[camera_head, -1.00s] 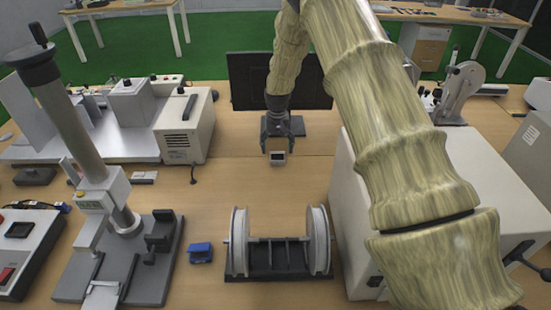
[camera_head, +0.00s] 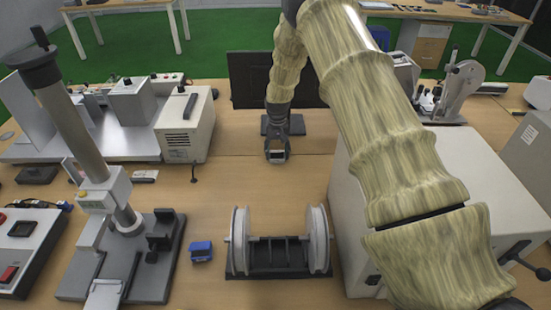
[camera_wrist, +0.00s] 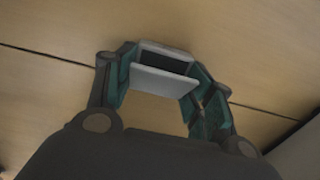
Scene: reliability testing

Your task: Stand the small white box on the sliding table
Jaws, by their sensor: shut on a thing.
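The small white box (camera_head: 277,156) is between the fingers of my gripper (camera_head: 277,149), over the middle of the wooden table. In the wrist view, the box (camera_wrist: 163,82) shows two pale edges with a dark band between them. The green-lined fingers (camera_wrist: 163,92) are shut on its two ends. Whether the box touches the tabletop I cannot tell. On the left is a stand (camera_head: 125,262) with a column and handwheel. A small pale plate (camera_head: 105,293) lies at its front. I cannot tell for sure which part is the sliding table.
A white spool holder (camera_head: 280,272) stands front centre, with a small blue block (camera_head: 201,251) left of it. A large white cabinet (camera_head: 470,165) is on the right. A dark panel (camera_head: 245,80) stands behind my gripper. Bare table lies around the box.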

